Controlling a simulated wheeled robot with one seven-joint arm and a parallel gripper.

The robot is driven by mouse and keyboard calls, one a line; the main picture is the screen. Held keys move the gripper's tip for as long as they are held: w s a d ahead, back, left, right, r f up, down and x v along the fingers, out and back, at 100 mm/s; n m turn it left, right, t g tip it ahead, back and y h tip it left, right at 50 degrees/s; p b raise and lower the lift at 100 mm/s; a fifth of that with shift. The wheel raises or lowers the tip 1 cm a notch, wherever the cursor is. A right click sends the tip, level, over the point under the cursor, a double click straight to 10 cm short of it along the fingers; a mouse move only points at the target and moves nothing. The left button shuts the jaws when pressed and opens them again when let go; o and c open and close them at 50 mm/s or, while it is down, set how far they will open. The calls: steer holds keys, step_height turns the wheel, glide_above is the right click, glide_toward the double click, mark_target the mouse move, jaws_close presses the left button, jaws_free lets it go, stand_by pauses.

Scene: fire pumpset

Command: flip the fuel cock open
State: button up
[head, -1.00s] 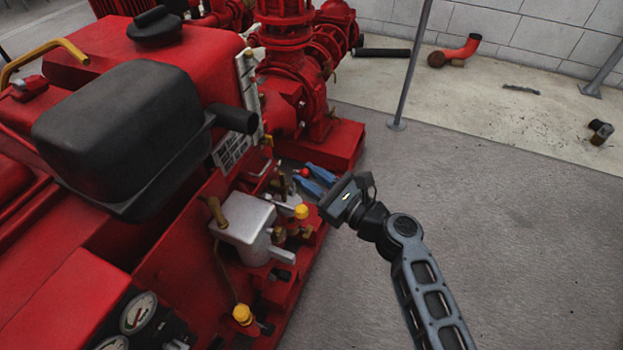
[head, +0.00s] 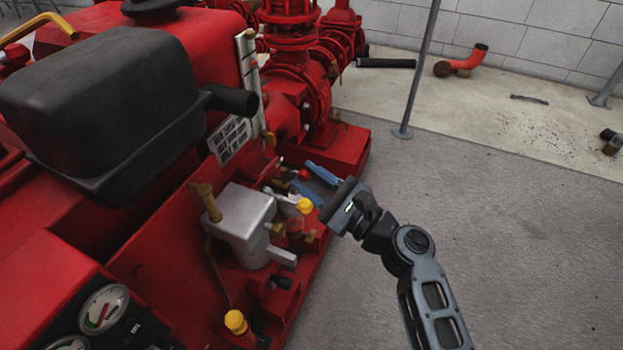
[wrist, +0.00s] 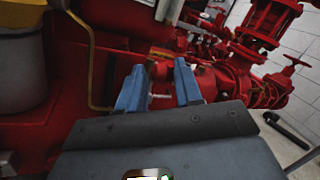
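My gripper (head: 308,183) is at the engine's right side, its two blue fingers pointing toward the engine. In the wrist view the fingers of my gripper (wrist: 160,72) are spread with a clear gap. A small brass fitting with a red part (wrist: 160,69) shows in line with that gap; I cannot tell whether the fingers touch it. In the head view a small red knob (head: 304,175) lies by the fingertips. I cannot tell for sure which of these small fittings is the fuel cock, nor its lever's position.
A grey metal housing (head: 240,222) and a yellow cap (head: 304,206) sit close to my gripper. A black tank (head: 95,110) overhangs the red engine. A thin grey post (head: 416,75) stands behind. The grey floor (head: 500,220) at right is clear.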

steer(key=shift+o, duration=1.4)
steer(key=p+v, duration=0.2)
steer(key=v, duration=0.6)
steer(key=shift+w, duration=0.1)
